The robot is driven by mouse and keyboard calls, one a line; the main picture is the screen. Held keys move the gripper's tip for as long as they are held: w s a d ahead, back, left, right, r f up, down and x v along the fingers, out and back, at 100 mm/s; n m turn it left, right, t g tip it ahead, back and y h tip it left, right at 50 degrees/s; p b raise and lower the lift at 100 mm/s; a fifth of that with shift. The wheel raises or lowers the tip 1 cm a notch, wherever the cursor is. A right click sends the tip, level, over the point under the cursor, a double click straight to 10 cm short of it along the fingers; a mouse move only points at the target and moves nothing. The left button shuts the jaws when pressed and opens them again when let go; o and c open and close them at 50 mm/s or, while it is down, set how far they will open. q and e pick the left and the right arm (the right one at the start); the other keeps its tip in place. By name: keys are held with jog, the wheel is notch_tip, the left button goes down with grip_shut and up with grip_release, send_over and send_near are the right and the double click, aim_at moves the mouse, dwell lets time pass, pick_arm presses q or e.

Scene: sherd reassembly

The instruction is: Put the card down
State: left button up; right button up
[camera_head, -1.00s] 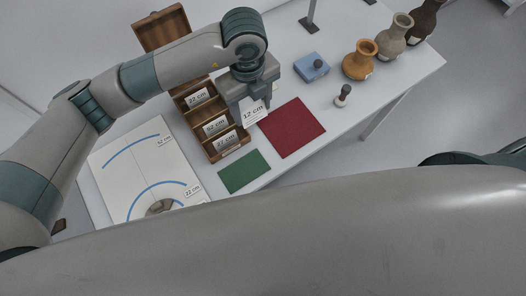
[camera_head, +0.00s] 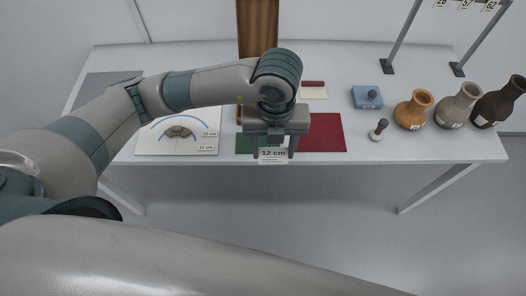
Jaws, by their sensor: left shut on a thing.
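A white card marked "12 cm" (camera_head: 273,155) is held by my left gripper (camera_head: 273,150), whose fingers point down. The card hangs in front of the red mat (camera_head: 328,133) and the green mat (camera_head: 243,145), near the table's front edge in the picture. I cannot tell its height above the table. The gripper and forearm hide most of the wooden box, whose raised lid (camera_head: 258,28) shows behind. My right gripper is not in view.
A white chart (camera_head: 150,146) with blue arcs and a sherd (camera_head: 178,132) lies to the left. To the right are a blue block (camera_head: 366,99), a small stamp (camera_head: 379,131), and orange (camera_head: 412,110), grey (camera_head: 457,105) and dark (camera_head: 499,102) vases on the table (camera_head: 440,148).

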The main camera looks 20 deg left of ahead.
pick_arm(q)
jog(key=shift+w+a, duration=0.1)
jog(key=shift+w+f, duration=0.1)
jog(key=shift+f, duration=0.05)
jog(key=w+a+f, duration=0.2)
jog(key=w, duration=0.1)
jog(key=w+a+f+p, duration=0.1)
jog(key=w+a+f, duration=0.1)
jog(key=w, duration=0.1)
jog(key=w+a+f+p, duration=0.1)
jog(key=w+a+f, duration=0.1)
jog(key=w, duration=0.1)
jog(key=shift+w+a+f, duration=0.1)
jog(key=shift+a+f, duration=0.3)
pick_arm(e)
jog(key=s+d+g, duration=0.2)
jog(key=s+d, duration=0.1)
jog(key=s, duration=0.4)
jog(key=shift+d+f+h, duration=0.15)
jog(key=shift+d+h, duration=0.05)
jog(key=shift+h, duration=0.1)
pick_arm(q)
jog(key=shift+f, duration=0.15)
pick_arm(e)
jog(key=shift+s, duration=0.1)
